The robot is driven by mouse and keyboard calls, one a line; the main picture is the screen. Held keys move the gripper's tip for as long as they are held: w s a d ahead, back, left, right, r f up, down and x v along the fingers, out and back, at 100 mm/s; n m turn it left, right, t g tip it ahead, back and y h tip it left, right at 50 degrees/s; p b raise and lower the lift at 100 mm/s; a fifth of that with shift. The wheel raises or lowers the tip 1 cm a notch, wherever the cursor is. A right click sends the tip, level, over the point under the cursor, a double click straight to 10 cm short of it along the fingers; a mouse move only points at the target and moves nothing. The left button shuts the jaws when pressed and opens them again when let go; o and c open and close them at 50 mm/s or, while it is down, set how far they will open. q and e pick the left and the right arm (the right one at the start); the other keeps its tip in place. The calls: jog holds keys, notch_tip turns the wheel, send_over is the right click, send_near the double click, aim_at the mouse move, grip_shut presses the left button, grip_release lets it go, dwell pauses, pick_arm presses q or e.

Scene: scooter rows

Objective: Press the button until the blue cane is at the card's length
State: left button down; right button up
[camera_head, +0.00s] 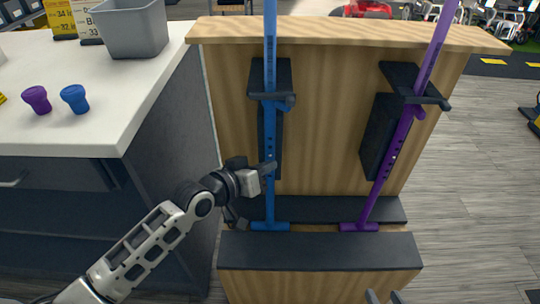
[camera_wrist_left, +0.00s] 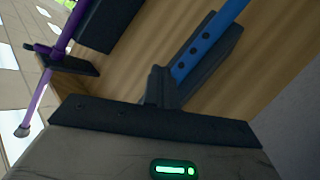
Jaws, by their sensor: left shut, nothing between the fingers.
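The blue cane (camera_head: 270,133) stands upright in a dark holder (camera_head: 284,77) on the wooden stand, its foot on the dark lower ledge. A row of small holes runs down its shaft, also seen in the wrist view (camera_wrist_left: 205,45). My left gripper (camera_head: 268,169) is shut and empty, its tips at the cane's lower shaft. In the wrist view the dark fingers (camera_wrist_left: 160,88) overlap the cane; I cannot tell whether they touch or where the button is. A yellow card (camera_head: 61,18) and a white card (camera_head: 89,22) with numbers stand at top left. My right gripper (camera_head: 384,297) is open at the bottom edge.
A purple cane (camera_head: 392,155) leans in its own holder (camera_head: 382,125) to the right. A grey bin (camera_head: 131,30), a purple cup-shaped piece (camera_head: 37,99) and a blue one (camera_head: 74,98) sit on the white counter (camera_head: 110,125).

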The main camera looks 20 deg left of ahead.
pick_arm(q)
jog(key=shift+w+a, duration=0.1)
jog(key=shift+w, duration=0.2)
jog(key=shift+w+a, duration=0.15)
jog(key=shift+w, duration=0.35)
dwell(0.6)
jog(key=shift+w+a+r, duration=0.15)
jog(key=shift+r, duration=0.1)
dwell(0.4)
jog(key=shift+s+d+f+p, duration=0.1)
jog(key=shift+s+d+p, duration=0.1)
jog(key=shift+s+p, duration=0.2)
jog(key=shift+s+d+p, duration=0.15)
jog(key=shift+s+p, duration=0.15)
jog(key=shift+s, duration=0.2)
jog(key=shift+s, duration=0.1)
